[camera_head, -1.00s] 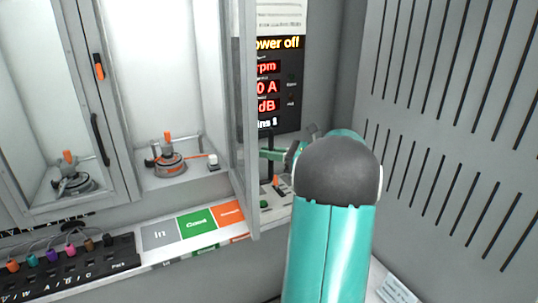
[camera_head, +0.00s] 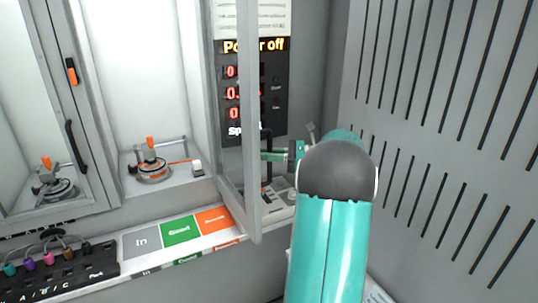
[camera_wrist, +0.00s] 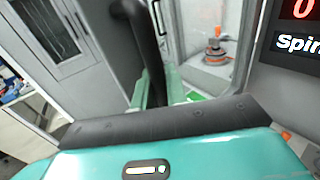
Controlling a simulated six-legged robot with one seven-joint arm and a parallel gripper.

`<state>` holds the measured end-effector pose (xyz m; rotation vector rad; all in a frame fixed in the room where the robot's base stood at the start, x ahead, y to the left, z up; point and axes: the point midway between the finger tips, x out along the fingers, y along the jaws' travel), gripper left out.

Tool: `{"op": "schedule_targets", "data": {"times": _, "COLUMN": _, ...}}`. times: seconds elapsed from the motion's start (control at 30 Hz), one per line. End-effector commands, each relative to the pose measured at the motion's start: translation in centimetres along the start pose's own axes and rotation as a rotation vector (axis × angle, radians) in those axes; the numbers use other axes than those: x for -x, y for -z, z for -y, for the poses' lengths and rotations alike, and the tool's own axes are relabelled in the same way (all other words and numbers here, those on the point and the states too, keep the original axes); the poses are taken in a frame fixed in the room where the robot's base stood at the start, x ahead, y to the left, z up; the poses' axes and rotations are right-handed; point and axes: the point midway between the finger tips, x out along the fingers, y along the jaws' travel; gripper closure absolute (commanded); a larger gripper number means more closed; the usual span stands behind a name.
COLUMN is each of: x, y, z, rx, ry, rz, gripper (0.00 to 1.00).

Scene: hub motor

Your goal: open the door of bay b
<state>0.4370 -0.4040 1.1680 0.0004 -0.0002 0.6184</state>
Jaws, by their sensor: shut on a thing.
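A glazed door (camera_head: 249,120) stands swung out from the open right-hand bay (camera_head: 155,80); no bay letter is readable on it. Its black bar handle (camera_head: 267,170) is on the face toward my arm. My gripper (camera_head: 273,155) is shut on this handle. In the wrist view the handle (camera_wrist: 143,45) runs down between my green fingers (camera_wrist: 150,88). Inside the open bay is a hub motor (camera_head: 152,168) with an orange top, which also shows in the wrist view (camera_wrist: 215,48).
The left bay's door (camera_head: 82,110) is closed, with a motor (camera_head: 50,187) behind glass. A "Power off" display panel (camera_head: 270,85) is behind the open door. Colored label tiles (camera_head: 180,230) and a socket strip (camera_head: 60,262) line the front ledge. A slotted grey wall (camera_head: 430,130) stands at right.

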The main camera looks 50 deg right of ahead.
Motion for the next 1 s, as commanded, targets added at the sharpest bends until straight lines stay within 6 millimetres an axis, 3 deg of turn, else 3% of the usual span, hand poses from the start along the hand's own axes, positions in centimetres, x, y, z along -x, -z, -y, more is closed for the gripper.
{"op": "schedule_targets", "data": {"times": 0.63, "x": 0.06, "y": 0.34, "z": -0.19, "rx": -0.008, "ry": -0.016, "rz": -0.003, "gripper": 1.0}}
{"op": "schedule_targets", "data": {"times": 0.67, "x": 0.07, "y": 0.35, "z": -0.19, "rx": -0.008, "ry": -0.016, "rz": -0.003, "gripper": 0.84}}
{"op": "schedule_targets", "data": {"times": 0.73, "x": 0.11, "y": 0.34, "z": -0.15, "rx": -0.008, "ry": -0.016, "rz": -0.004, "gripper": 0.7}}
{"op": "schedule_targets", "data": {"times": 1.0, "x": 0.14, "y": 0.17, "z": -0.04, "rx": -0.004, "ry": -0.015, "rz": -0.001, "gripper": 0.68}}
